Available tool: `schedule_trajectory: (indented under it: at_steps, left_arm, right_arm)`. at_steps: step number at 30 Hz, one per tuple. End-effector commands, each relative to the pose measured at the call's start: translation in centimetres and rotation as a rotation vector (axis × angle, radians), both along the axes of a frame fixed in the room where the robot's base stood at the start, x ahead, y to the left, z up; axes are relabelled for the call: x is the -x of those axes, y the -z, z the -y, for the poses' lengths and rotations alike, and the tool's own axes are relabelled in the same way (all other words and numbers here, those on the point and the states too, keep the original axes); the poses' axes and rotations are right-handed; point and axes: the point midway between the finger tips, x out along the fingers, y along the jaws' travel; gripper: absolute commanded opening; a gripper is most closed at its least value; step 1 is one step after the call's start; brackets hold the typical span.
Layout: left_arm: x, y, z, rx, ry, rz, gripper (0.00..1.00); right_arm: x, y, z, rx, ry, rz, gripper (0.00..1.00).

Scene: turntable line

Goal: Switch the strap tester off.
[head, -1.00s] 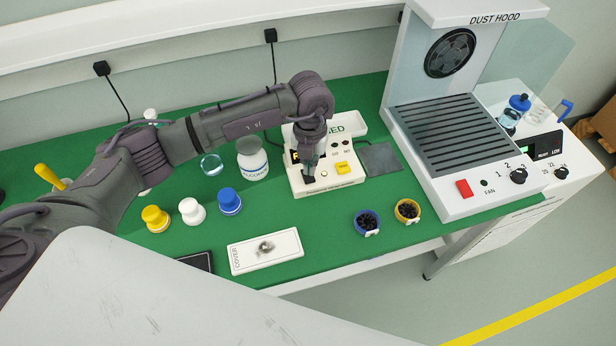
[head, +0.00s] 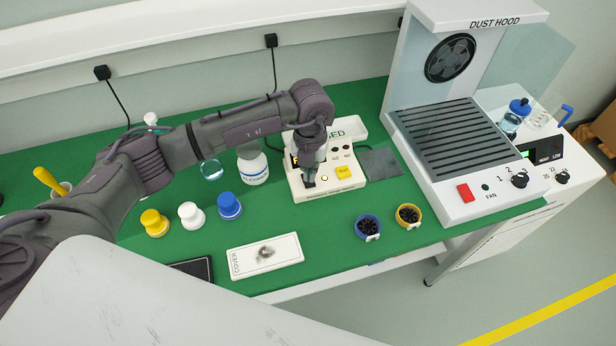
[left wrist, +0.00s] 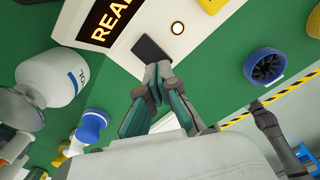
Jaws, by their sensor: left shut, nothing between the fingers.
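The strap tester (head: 345,178) is a cream box on the green bench, with a yellow button, small indicator dots and a dark rocker switch at its front left. Its display, lit with orange letters starting "REA", shows in the left wrist view (left wrist: 103,22). My left gripper (head: 308,182) points down at the front left of the tester, over the switch. In the left wrist view its shut, empty fingertips (left wrist: 158,72) are at the lower edge of the dark switch (left wrist: 150,47). I cannot tell whether they touch it. A round lit lamp (left wrist: 177,28) sits beside the switch.
A white bottle (head: 253,168) stands just left of the tester. Yellow, white and blue capped pieces (head: 229,206) stand in front of it. A white cover plate (head: 265,256) lies near the front edge. Blue (head: 367,228) and yellow (head: 408,216) rings lie right. The dust hood (head: 455,135) stands further right.

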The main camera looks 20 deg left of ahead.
Motion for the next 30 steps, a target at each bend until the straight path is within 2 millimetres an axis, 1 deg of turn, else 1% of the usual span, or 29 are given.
schedule_trajectory:
  at_steps: [15, 30]
  left_arm:
    - [0.0, 0.04, 0.0, 0.0, 0.0, 0.0, 0.0]
    - [0.01, 0.78, 0.0, 0.0, 0.0, 0.0, 0.0]
  right_arm:
    - [0.03, 0.04, -0.02, 0.0, 0.0, 0.0, 0.85]
    - [0.06, 0.65, -0.03, -0.001, 0.0, -0.001, 0.85]
